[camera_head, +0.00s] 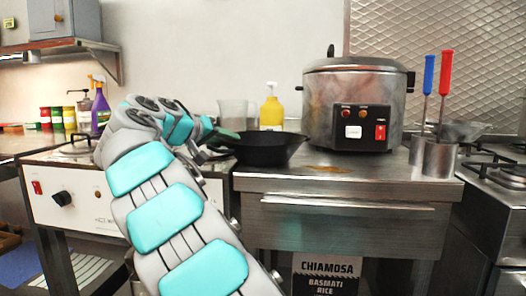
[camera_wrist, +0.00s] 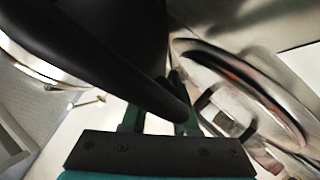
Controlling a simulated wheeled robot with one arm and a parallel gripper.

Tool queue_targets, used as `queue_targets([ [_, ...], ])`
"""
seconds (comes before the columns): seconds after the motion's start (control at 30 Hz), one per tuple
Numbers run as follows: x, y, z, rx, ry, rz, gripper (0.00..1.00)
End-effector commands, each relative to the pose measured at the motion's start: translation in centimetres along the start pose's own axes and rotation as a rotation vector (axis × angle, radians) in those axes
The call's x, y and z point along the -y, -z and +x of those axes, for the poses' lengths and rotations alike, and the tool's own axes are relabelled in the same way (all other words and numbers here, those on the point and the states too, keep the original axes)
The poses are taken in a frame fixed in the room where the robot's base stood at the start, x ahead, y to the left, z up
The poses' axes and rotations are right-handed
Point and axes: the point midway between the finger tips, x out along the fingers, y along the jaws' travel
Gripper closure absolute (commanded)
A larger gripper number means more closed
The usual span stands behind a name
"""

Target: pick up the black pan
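The black pan (camera_head: 268,148) sits at the front left of the steel counter, left of the big cooker. It looks upright, and its handle points left toward my gripper (camera_head: 214,138). In the wrist view the pan's dark body and handle (camera_wrist: 130,75) fill the upper left and middle. The rounded handle end crosses diagonally at the green fingers of my gripper (camera_wrist: 158,118). The fingers stand apart with a light gap between them. The handle hides part of the fingers, and I see no clear grip on it.
A large steel cooker (camera_head: 358,105) stands right of the pan. A yellow bottle (camera_head: 271,114) and a clear jug (camera_head: 233,113) stand behind it. Steel cups (camera_head: 438,158) with red- and blue-handled tools are at right. A white stove unit (camera_head: 75,200) is at left.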

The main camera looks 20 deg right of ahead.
Motion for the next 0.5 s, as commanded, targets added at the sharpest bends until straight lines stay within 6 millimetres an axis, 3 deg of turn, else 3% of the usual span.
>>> queue_targets([
  [0.13, 0.0, 0.1, 1.9, -0.001, 0.000, 0.000, 0.72],
  [0.37, 0.0, 0.1, 2.2, -0.002, 0.000, 0.001, 0.72],
  [0.5, 0.0, 0.1, 2.2, -0.002, 0.000, 0.001, 0.86],
])
